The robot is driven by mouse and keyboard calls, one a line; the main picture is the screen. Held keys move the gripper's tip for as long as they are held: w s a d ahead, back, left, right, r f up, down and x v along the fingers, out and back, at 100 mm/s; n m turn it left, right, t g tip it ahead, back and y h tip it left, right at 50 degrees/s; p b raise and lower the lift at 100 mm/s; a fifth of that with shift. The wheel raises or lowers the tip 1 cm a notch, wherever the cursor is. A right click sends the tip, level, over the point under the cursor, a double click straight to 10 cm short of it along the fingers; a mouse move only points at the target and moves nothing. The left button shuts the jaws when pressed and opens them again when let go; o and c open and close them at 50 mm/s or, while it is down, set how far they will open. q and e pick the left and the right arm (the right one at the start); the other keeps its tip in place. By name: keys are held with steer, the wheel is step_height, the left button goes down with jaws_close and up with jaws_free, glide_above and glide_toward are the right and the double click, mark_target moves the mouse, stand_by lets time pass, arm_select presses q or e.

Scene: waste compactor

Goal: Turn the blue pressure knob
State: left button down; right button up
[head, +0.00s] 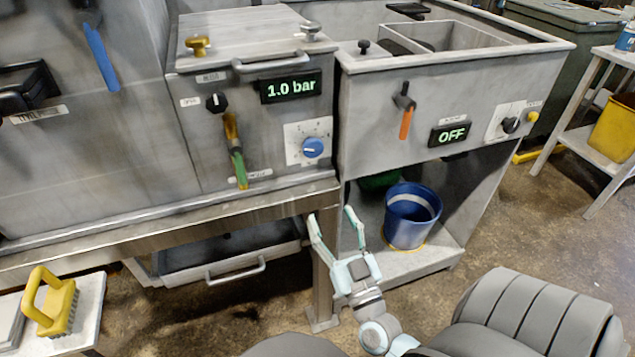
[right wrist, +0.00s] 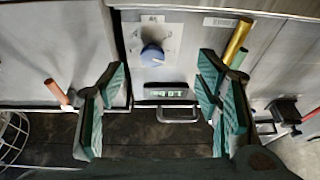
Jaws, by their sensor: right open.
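The blue pressure knob (head: 312,147) sits on a pale square plate (head: 294,131) on the front of the left grey unit. A display (head: 290,87) above it reads "1.0 bar". My right gripper (head: 332,213) is open and empty, below the knob in the picture and apart from it. In the right wrist view, which looks upside down, the knob (right wrist: 152,55) shows above and between the two spread fingers (right wrist: 158,90). Nothing hides the knob. My left gripper is not in view.
The right unit has an orange-handled lever (head: 406,120) and an "OFF" display (head: 449,134). A blue bucket (head: 411,216) stands on the shelf below.

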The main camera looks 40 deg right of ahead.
mark_target(312, 150)
steer(key=shift+m+h, duration=0.4)
steer(key=r+x, duration=0.1)
steer(key=x, duration=0.4)
steer(key=r+p+x, duration=0.1)
steer(key=x, duration=0.4)
steer(key=s+r+x, duration=0.1)
steer(key=x, duration=0.3)
steer(key=shift+w+d+r, duration=0.15)
steer(key=shift+w+d, duration=0.1)
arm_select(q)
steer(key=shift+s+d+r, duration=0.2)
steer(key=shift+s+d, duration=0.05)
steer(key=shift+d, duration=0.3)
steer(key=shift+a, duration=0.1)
